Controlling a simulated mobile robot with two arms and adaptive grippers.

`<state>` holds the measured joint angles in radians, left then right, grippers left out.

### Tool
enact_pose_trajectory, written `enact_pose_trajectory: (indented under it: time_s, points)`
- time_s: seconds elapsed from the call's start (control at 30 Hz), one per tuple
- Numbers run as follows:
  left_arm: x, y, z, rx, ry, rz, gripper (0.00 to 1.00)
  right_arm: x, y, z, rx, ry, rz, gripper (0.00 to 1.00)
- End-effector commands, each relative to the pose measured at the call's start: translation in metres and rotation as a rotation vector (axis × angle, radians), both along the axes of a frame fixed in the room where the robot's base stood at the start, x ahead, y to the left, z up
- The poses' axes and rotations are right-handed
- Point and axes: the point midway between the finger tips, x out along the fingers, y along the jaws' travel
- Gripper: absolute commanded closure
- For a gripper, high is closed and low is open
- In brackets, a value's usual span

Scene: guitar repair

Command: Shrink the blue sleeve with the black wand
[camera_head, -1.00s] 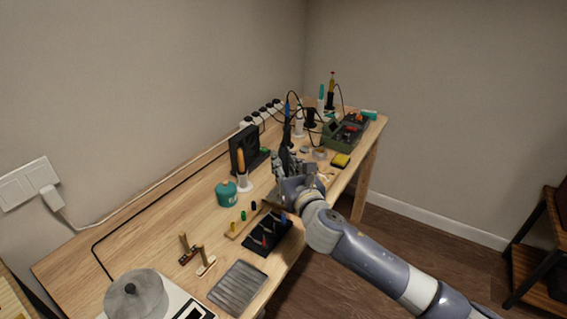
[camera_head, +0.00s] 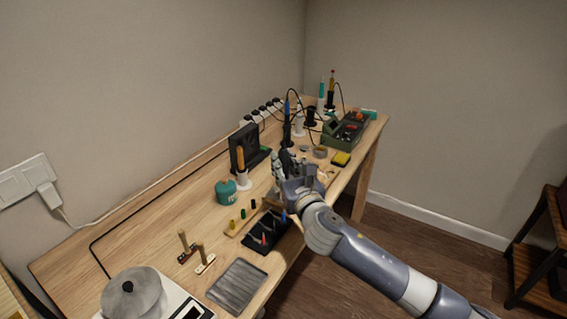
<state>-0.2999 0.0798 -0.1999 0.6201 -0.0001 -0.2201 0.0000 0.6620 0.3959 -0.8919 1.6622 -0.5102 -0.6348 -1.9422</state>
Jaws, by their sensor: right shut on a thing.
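My right gripper (camera_head: 280,170) is over the middle of the workbench, at the far end of a wooden strip (camera_head: 240,226). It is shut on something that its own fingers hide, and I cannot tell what. A small blue piece (camera_head: 283,216) shows just below the hand, by a black holder (camera_head: 254,243); I cannot tell if it is the blue sleeve. I cannot single out the black wand. A blue-handled tool (camera_head: 287,108) stands upright in a dark stand behind the hand. My left gripper is not in view.
The strip carries yellow, green and black pieces. A teal jar (camera_head: 226,192), an orange-handled tool (camera_head: 240,160) and a black box (camera_head: 244,142) stand behind it. A green toolbox (camera_head: 345,130) and yellow sponge (camera_head: 341,159) lie at the far end. Cables loop there.

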Motion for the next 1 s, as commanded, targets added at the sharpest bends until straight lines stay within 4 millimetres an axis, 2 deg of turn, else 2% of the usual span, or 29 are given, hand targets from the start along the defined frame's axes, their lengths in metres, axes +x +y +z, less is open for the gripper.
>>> enact_pose_trajectory:
  time_s: [1.0]
  points:
    - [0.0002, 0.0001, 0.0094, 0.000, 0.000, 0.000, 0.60, 0.0000, 0.0003, 0.0008, 0.000, 0.000, 0.001, 1.00]
